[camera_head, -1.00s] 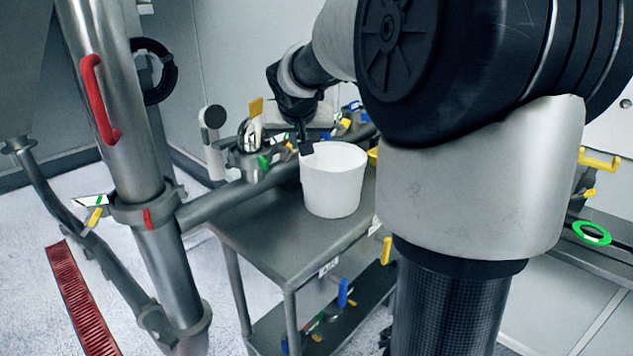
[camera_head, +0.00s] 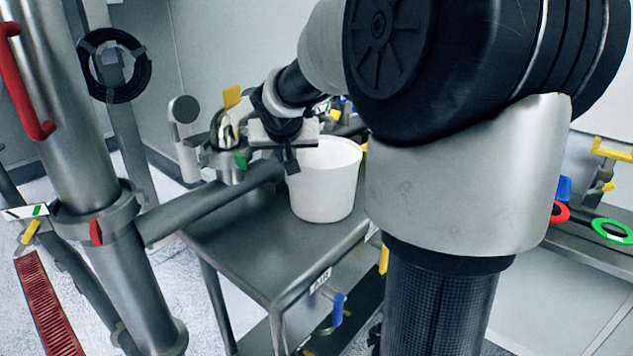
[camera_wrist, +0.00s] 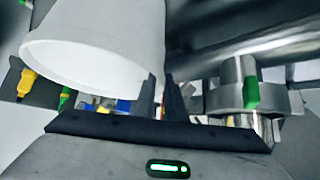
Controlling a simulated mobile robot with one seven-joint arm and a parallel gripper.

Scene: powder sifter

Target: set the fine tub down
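The fine tub (camera_head: 325,185) is a plain white tapered bucket, upright over the grey metal table (camera_head: 235,245) in the head view. Its base appears at the tabletop, but I cannot tell for sure whether it touches. My gripper (camera_head: 291,165) is at the tub's left rim, with its dark fingers closed on the wall. In the wrist view the tub (camera_wrist: 100,45) fills the upper left, and the fingers (camera_wrist: 164,100) pinch its rim edge. The tub's inside is mostly hidden.
A steel pipe (camera_head: 205,208) with a clamp runs just left of the tub to a vertical steel column (camera_head: 85,130). Bare tabletop lies in front of the tub. A lower shelf (camera_head: 355,305) and a right-hand bench (camera_head: 590,255) with coloured handles also show.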

